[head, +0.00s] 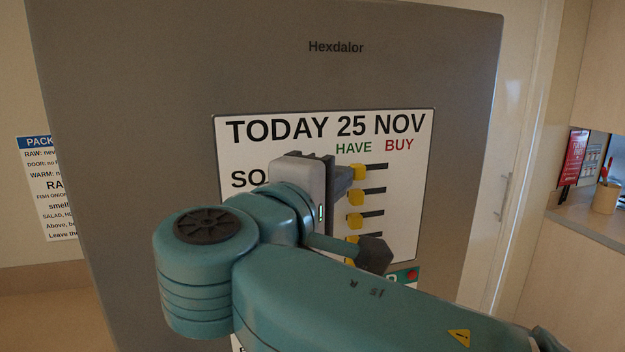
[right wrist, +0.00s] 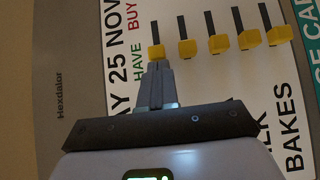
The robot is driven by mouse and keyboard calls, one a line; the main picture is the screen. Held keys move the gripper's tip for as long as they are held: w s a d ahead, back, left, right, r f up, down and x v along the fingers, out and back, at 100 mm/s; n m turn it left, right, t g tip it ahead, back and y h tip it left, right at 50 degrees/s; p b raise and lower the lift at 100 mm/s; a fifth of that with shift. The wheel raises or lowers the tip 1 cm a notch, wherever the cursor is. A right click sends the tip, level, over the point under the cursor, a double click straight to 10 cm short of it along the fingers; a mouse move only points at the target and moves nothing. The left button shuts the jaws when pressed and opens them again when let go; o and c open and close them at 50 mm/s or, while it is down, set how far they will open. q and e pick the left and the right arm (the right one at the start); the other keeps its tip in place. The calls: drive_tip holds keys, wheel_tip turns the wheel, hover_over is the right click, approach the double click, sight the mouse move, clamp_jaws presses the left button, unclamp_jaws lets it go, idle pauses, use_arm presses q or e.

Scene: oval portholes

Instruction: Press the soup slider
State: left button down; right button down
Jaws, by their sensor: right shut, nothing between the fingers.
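The soup slider is the top yellow knob (head: 358,172) on the white "TODAY 25 NOV" board (head: 226,160). It sits at the HAVE end of its dark slot, and only "SO" of the row's label shows. In the right wrist view this knob (right wrist: 156,52) is the leftmost one, right at the fingertips. My right gripper (head: 345,178) is shut and empty, just left of the knob in the head view; it also shows in the right wrist view (right wrist: 157,72). I cannot tell whether the tips touch the knob. My left gripper is not in view.
Several more yellow knobs (head: 355,198) sit below, also at the HAVE end, close to my gripper. The board is on a grey panel marked "Hexdalor" (head: 150,70). A notice (head: 45,185) hangs at left; a counter (head: 590,222) stands at right.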

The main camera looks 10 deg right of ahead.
sight(385, 165)
drive_tip(key=d+b, duration=0.1)
drive_tip(key=d, duration=0.4)
drive_tip(key=shift+s+d+b, duration=0.1)
drive_tip(key=shift+b, duration=0.3)
drive_tip(key=shift+r, duration=0.1)
drive_tip(key=shift+a, duration=0.2)
